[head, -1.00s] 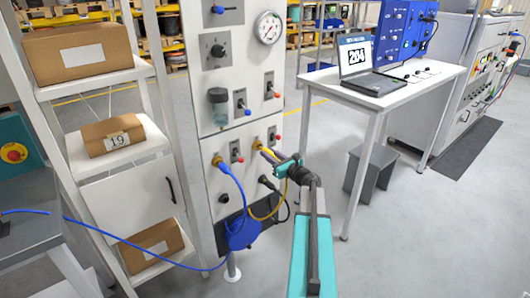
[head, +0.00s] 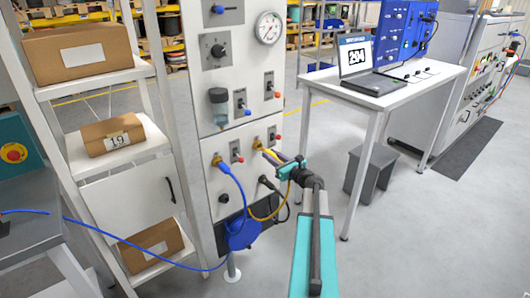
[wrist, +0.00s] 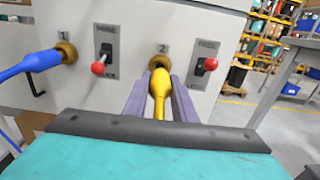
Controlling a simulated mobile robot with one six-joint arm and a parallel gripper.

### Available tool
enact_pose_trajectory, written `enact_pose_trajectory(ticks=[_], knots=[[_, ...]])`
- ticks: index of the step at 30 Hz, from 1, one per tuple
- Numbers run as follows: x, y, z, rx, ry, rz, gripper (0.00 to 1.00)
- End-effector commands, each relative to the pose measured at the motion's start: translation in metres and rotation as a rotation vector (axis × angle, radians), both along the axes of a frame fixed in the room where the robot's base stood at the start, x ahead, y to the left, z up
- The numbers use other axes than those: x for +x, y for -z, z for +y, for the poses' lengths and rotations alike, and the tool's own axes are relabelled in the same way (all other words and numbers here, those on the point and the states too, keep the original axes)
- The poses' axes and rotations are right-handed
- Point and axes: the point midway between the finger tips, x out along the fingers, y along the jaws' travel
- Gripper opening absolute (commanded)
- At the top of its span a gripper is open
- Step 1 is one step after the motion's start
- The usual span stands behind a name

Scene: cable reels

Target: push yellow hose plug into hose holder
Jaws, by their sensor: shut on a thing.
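The yellow hose plug (wrist: 159,84) lies between the two purple fingers of my gripper (wrist: 160,92), which is shut on it. The plug points at the brass hose holder (wrist: 159,62) under the number 2, and its front end meets or overlaps the ring in the wrist view. I cannot tell how deep it sits. In the head view my gripper (head: 276,158) is close to the panel, and the yellow plug (head: 266,151) shows between the fingers and the hose holder (head: 257,144). The yellow hose (head: 264,218) hangs below in a loop.
A blue plug (wrist: 30,66) sits at holder 1 on the left. Red-tipped levers (wrist: 98,69) and (wrist: 210,64) flank holder 2. A dark plug and cable (head: 268,183) hang below. A white table (head: 380,98) with a laptop stands to the right, with open floor before it.

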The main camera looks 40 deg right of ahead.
Motion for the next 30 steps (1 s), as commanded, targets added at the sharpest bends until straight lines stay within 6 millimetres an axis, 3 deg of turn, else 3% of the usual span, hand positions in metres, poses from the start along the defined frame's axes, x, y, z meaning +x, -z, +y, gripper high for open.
enact_pose_trajectory(ticks=[30], knots=[[-0.0107,-0.0002,0.0007,0.0,0.001,0.0,0.0]])
